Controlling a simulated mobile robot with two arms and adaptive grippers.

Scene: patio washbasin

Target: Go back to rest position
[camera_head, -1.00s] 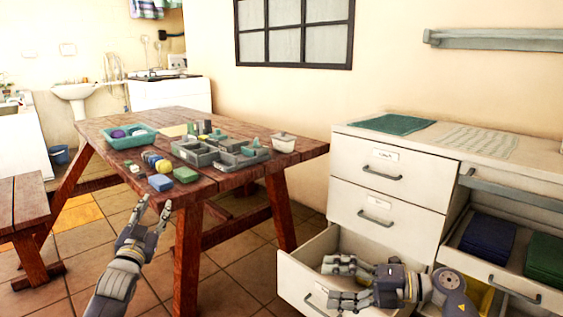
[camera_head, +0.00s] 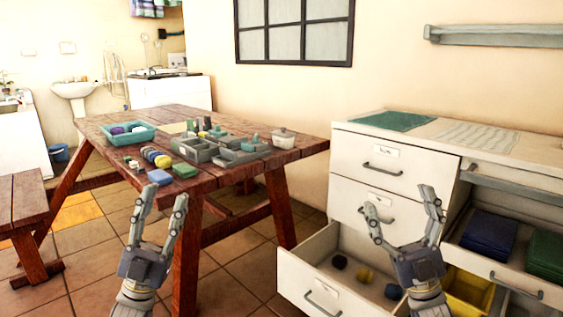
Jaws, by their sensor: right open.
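My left gripper (camera_head: 166,199) is open and empty, pointing up in front of the near corner of the wooden table. My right gripper (camera_head: 401,202) is open and empty, pointing up in front of the white drawer cabinet (camera_head: 388,218). Its wrist covers part of the open bottom drawer (camera_head: 319,287). Inside that drawer lie a few small objects: a dark one (camera_head: 340,262), a yellow one (camera_head: 364,275) and a grey one (camera_head: 393,291).
The wooden table (camera_head: 255,172) holds a teal tray (camera_head: 146,137), grey bins (camera_head: 200,152), a lidded white container (camera_head: 284,138) and several small items. To the right, open shelves hold blue (camera_head: 490,236) and green stacks (camera_head: 546,255) and a yellow bin (camera_head: 470,290). A bench (camera_head: 22,205) stands at left.

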